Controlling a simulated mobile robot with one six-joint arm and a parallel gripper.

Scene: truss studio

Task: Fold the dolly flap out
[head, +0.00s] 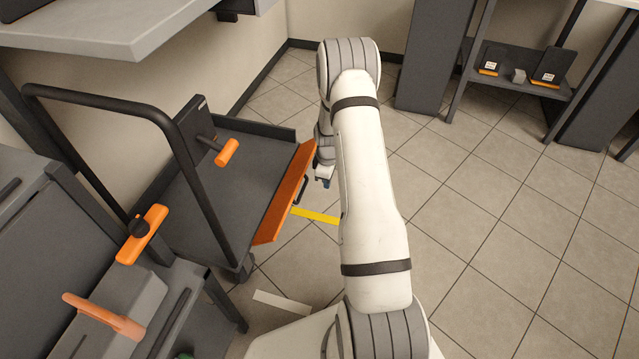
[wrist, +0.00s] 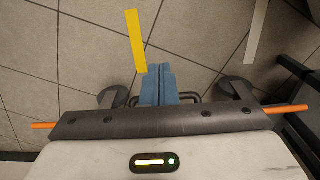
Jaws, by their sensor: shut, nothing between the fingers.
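The dolly (head: 215,185) has a dark grey deck and a tall black push bar at left. Its orange flap (head: 285,195) runs along the deck's right edge and looks tilted; its exact angle is hard to tell. A small black handle (head: 302,190) sits on the flap's outer face. My gripper (head: 324,180) is just right of the flap, partly hidden behind my arm. In the wrist view my blue fingers (wrist: 158,84) are shut together with nothing between them. The handle shows on both sides of them (wrist: 189,98); contact cannot be told. Orange flap ends (wrist: 286,108) show beyond my wrist.
A yellow floor strip (head: 316,216) lies right of the flap, and a white strip (head: 282,302) lies nearer. A grey bench with orange handles (head: 142,235) stands at left. A shelf (head: 525,85) stands at back right. The tiled floor on the right is clear.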

